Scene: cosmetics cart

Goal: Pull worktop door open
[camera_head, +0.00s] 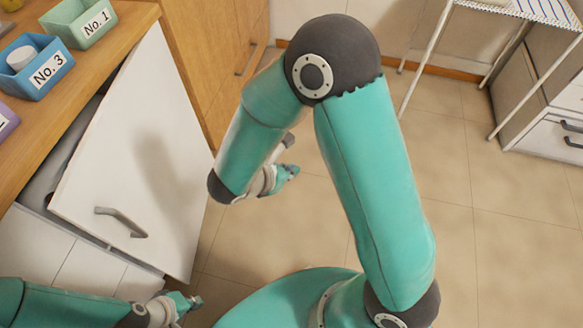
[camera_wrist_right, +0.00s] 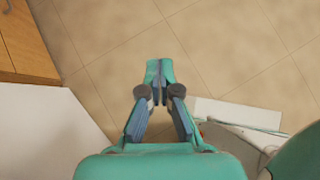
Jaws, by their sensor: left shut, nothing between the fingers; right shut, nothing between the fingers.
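The white worktop door (camera_head: 165,140) stands partly open under the wooden worktop (camera_head: 110,75), with a dark gap along its upper left edge. Its grey bar handle (camera_head: 122,222) is on its lower part, and no gripper touches it. My left gripper (camera_head: 194,302) is shut and empty, low in the head view, below and right of the handle. My right gripper (camera_head: 293,172) is shut and empty, right of the door and apart from it. In the right wrist view its fingertips (camera_wrist_right: 159,68) meet over the floor, and a white panel (camera_wrist_right: 45,130), likely the door, shows at left.
A blue No. 3 bin (camera_head: 35,82) and a green No. 1 bin (camera_head: 80,22) stand on the worktop. White drawer fronts (camera_head: 40,245) lie below the door. A wire rack (camera_head: 520,10) and a cabinet (camera_head: 550,110) stand at right. The tiled floor (camera_head: 480,210) between is clear.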

